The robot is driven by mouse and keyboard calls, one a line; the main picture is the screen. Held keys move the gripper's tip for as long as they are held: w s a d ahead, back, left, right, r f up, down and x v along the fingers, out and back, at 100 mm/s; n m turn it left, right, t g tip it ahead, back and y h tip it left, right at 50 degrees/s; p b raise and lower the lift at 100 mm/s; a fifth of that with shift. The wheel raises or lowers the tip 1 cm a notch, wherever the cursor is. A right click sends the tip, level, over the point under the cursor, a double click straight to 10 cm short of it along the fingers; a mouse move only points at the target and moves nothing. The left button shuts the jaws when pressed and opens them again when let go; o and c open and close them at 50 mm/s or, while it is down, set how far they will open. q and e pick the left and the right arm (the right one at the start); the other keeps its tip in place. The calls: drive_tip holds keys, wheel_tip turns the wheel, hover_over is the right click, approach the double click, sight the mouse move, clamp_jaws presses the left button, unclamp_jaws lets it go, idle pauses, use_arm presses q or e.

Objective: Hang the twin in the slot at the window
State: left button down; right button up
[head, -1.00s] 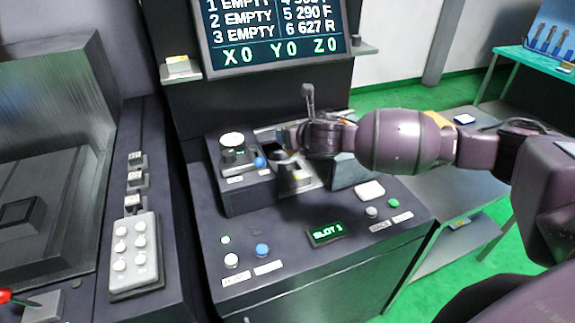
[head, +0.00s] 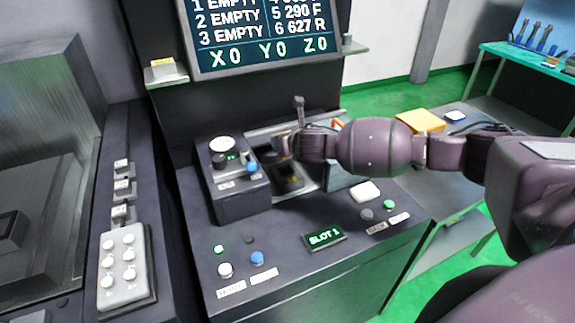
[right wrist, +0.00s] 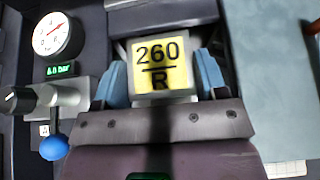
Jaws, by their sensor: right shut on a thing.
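My right gripper (head: 284,158) is at the opening (head: 310,175) in the console, just right of the gauge box (head: 226,175). A small display (head: 325,237) on the console reads "SLOT 1". My left gripper is out of view.
A round gauge (right wrist: 57,35) and a lever with a blue knob (right wrist: 54,147) stand close left of the gripper. A large screen (head: 262,30) rises behind and lists slots 1 to 3 as empty. Buttons (head: 257,258) line the front. A side table (head: 420,230) stands right.

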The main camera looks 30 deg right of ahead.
wheel_tip(320, 180, down, 5)
wheel_tip(320, 180, down, 3)
drive_tip(key=shift+f+b, duration=0.1)
drive_tip(key=shift+b, duration=0.35)
drive_tip(key=shift+f, duration=0.2)
drive_tip(key=o, duration=1.3)
drive_tip(key=shift+s+r, duration=0.3)
drive_tip(key=shift+s, duration=0.2)
drive_tip(key=p+v, duration=0.1)
drive_tip(key=v, duration=1)
